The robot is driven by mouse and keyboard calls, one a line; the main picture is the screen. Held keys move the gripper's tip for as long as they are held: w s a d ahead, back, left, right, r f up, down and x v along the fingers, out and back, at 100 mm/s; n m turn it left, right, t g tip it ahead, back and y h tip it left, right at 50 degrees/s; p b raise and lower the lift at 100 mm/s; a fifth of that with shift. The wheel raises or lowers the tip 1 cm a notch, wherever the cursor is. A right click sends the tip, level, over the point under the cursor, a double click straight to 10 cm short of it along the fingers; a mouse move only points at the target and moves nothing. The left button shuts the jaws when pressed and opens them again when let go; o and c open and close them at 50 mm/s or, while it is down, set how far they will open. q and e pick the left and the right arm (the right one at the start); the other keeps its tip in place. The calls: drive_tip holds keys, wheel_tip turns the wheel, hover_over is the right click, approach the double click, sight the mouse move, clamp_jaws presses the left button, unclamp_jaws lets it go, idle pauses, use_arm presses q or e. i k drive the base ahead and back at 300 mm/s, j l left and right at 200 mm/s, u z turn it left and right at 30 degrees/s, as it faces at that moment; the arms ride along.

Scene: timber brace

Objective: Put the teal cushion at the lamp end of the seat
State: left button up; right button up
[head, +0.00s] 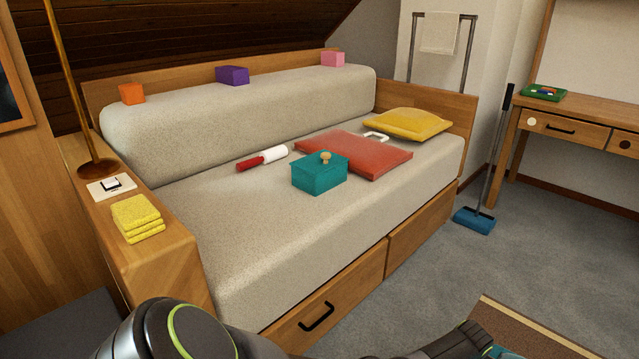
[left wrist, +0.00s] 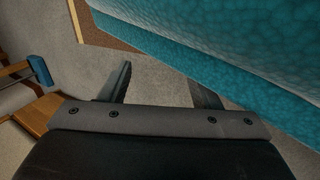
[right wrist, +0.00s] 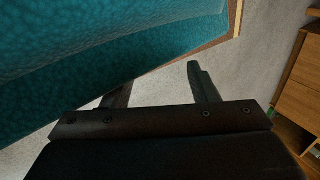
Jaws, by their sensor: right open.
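The teal cushion fills the top right of the left wrist view (left wrist: 230,50) and the top left of the right wrist view (right wrist: 90,60). Only a teal sliver shows at the bottom of the head view (head: 500,353). My left gripper (left wrist: 162,82) and right gripper (right wrist: 158,82) have their fingers spread, one finger of each partly hidden by the cushion. Whether they touch it is unclear. The pale seat (head: 235,240) has a brass lamp (head: 98,166) on the wooden ledge at its left end; that end of the seat is bare.
A teal lidded box (head: 318,178), red-and-white roller (head: 262,160), red cushion (head: 365,155) and yellow cushion (head: 407,123) lie on the seat's middle and right. Yellow cloths (head: 138,217) lie on the left ledge (head: 160,265). A broom (head: 475,220) stands right of the seat.

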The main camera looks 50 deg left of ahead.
sight(245, 213)
drive_tip(key=i+l, duration=0.6)
drive_tip(key=l, duration=0.25)
drive_tip(key=i+l+u, duration=0.25)
drive_tip(key=l, duration=0.15)
drive_tip(key=i+l+u, duration=0.25)
drive_tip(key=l, duration=0.2)
drive_tip(key=u, duration=2.2)
